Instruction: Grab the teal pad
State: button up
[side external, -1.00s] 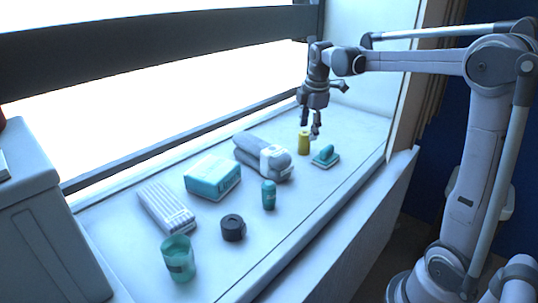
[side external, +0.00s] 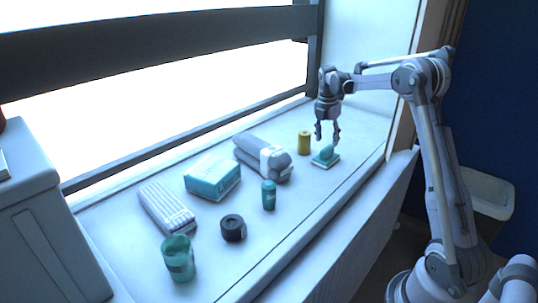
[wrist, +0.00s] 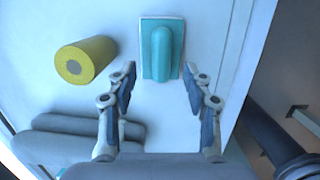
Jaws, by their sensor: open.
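The teal pad (side external: 326,155) lies on the white ledge near its right end, a teal block with a raised rounded grip on a pale base. In the wrist view the teal pad (wrist: 161,50) is just ahead of the fingertips, roughly centred between them. My gripper (side external: 328,136) is above the pad, pointing down, with its fingers apart and nothing between them. In the wrist view my gripper (wrist: 158,75) shows both fingers spread, one on each side of the pad's near end. I cannot tell the exact height gap.
A grey rolled bundle (side external: 262,157), teal-white pack (side external: 212,177), teal bottle (side external: 269,195), black roll (side external: 232,228), white ribbed pack (side external: 166,208) and green cup (side external: 178,258) are farther left. The ledge's front edge is near the pad.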

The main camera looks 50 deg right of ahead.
aim_at(327, 147)
jog(key=shift+s+d+f, duration=0.1)
jog(key=shift+d+f, duration=0.05)
jog(key=shift+f, duration=0.75)
jog(key=shift+w+d+f, duration=0.1)
jog(key=shift+d+f, duration=0.1)
jog(key=shift+f, duration=0.75)
jog(key=shift+s+d+f, duration=0.1)
jog(key=shift+d+f, duration=0.05)
jog(key=shift+f, duration=0.75)
grip_shut()
